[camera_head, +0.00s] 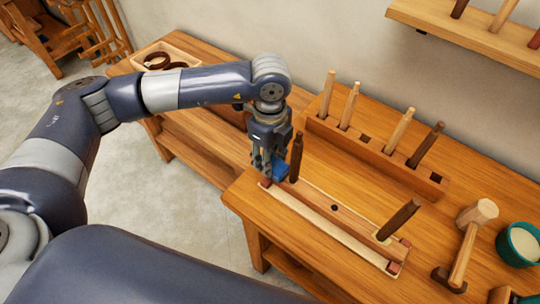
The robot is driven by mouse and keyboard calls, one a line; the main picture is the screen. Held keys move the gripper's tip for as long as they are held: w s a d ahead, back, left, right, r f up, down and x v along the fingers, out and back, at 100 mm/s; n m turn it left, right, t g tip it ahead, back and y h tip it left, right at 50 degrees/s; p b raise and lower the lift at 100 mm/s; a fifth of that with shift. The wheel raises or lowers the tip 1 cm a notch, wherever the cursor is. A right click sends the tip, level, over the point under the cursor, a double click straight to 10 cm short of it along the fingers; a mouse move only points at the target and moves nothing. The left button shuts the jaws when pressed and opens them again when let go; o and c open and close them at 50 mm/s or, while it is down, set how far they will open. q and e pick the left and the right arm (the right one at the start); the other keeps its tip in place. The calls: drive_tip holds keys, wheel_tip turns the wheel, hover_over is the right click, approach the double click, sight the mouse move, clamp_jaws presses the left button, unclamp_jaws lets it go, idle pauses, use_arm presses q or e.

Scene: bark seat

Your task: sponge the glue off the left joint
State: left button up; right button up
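My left gripper (268,166) is at the left end of the wooden seat piece (335,212) on the bench. It appears shut on a blue sponge (280,171), which is low beside the foot of the left dark leg (296,155). I cannot tell whether the sponge touches the wood. The left joint and any glue there are hidden by the gripper and sponge. The right dark leg (399,219) leans to the right, with a pale patch at its foot. My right gripper is not in view.
A slotted rack (375,155) with several pegs stands behind the seat piece. A mallet (466,240) and a teal bowl (520,246) of pale contents are at right. A tray (165,60) with dark coils is at upper left. A wall shelf (470,35) is at upper right.

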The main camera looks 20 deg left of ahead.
use_arm(q)
drive_tip(key=shift+f+b, duration=0.55)
drive_tip(key=shift+w+d+r+b, duration=0.1)
drive_tip(key=shift+w+d+b, duration=0.15)
drive_tip(key=shift+w, duration=0.35)
drive_tip(key=shift+w+d+r+b, duration=0.1)
drive_tip(key=shift+w+d+b, duration=0.1)
drive_tip(key=shift+w, duration=0.35)
drive_tip(key=shift+s+a+f, duration=0.1)
drive_tip(key=shift+s+a, duration=0.15)
drive_tip(key=shift+s, duration=0.35)
drive_tip(key=shift+s+a+f, duration=0.1)
drive_tip(key=shift+s+a, duration=0.1)
drive_tip(key=shift+s, duration=0.35)
drive_tip(key=shift+w+d+b, duration=0.25)
drive_tip(key=shift+w, duration=0.3)
drive_tip(key=shift+w+d+b, duration=0.2)
drive_tip(key=shift+w+b, duration=0.05)
drive_tip(key=shift+w, duration=0.3)
drive_tip(key=shift+s+a, duration=0.25)
drive_tip(key=shift+s, duration=0.35)
drive_tip(key=shift+s+a, duration=0.2)
drive_tip(key=shift+s, duration=0.4)
drive_tip(key=shift+r, duration=0.1)
